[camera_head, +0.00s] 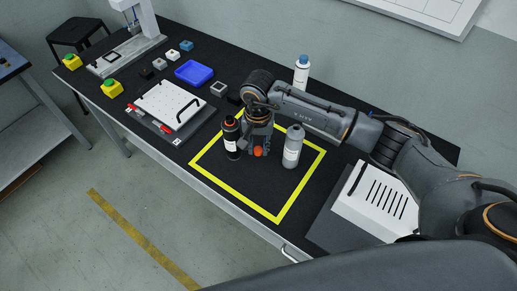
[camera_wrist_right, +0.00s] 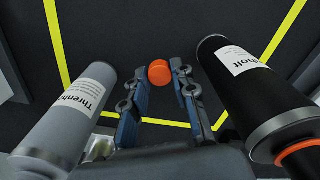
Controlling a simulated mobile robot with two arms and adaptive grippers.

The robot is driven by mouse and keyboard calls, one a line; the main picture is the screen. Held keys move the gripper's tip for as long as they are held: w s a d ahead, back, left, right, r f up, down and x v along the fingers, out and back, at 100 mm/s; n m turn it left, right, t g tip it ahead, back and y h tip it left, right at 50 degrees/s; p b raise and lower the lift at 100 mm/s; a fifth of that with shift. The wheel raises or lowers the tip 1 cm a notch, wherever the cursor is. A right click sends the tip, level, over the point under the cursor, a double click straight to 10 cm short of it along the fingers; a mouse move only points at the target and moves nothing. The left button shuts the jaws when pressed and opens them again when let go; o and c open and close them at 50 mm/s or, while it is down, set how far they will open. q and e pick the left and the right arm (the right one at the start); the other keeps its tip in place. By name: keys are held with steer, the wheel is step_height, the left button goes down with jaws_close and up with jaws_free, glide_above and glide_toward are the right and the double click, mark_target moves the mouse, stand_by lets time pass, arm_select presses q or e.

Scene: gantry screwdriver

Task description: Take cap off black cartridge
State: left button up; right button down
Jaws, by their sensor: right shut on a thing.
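The black cartridge (camera_head: 232,140), with a white label and an orange ring near its top, stands upright inside the yellow square on the black table. It also shows at the right of the right wrist view (camera_wrist_right: 262,95). My right gripper (camera_head: 258,150) points down between the black cartridge and a grey cartridge (camera_head: 292,148). It is shut on a small orange cap (camera_wrist_right: 159,72), which sits between its fingertips, apart from the black cartridge. The grey cartridge also shows at the left of the wrist view (camera_wrist_right: 65,125). My left gripper is not in view.
A white bottle with a blue cap (camera_head: 301,75) stands behind my right arm. A white slotted box (camera_head: 380,205) is at the right. A blue tray (camera_head: 194,73) and a white panel with a handle (camera_head: 170,103) are at the left. The front of the yellow square is clear.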

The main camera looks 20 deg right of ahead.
mark_target(258, 147)
steer(key=shift+w+d+f, duration=0.2)
steer(key=shift+w+f, duration=0.15)
steer(key=shift+f, duration=0.1)
step_height(258, 147, down, 2)
steer(key=shift+f+p, duration=0.1)
steer(key=shift+p, duration=0.5)
steer(key=shift+f, duration=0.65)
steer(key=c, duration=1.1)
jaws_free()
steer(key=shift+w, duration=0.1)
steer(key=shift+o, duration=0.2)
